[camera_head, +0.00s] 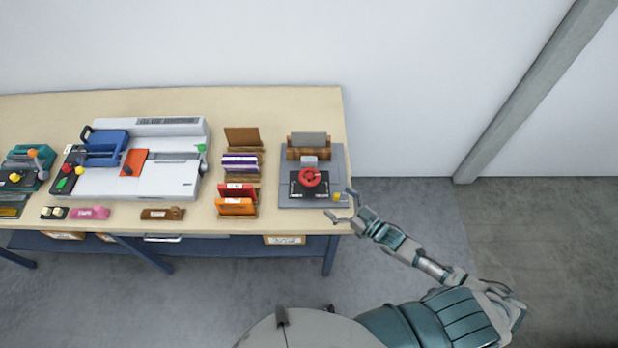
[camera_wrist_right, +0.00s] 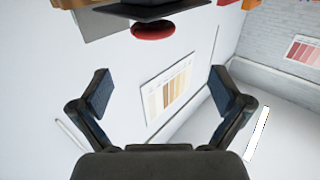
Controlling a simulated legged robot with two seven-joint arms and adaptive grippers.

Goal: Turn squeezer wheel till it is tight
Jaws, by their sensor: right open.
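The squeezer wheel (camera_head: 314,177) is a red handwheel on a small black press on a grey base plate (camera_head: 332,160), at the right end of the table. In the right wrist view the red wheel (camera_wrist_right: 153,32) shows at the top, beyond the fingers. My right gripper (camera_head: 341,206) is at the front right corner of the base plate, to the right of and nearer than the wheel, apart from it. In the right wrist view its two fingers (camera_wrist_right: 163,90) are spread wide with nothing between them. My left gripper is not in view.
The wooden table (camera_head: 290,105) has its right edge just past the base plate. Left of the plate stands a rack of coloured packets (camera_head: 238,188). Further left are a white machine with a blue part (camera_head: 150,180) and a pink item (camera_head: 90,213). Floor is clear to the right.

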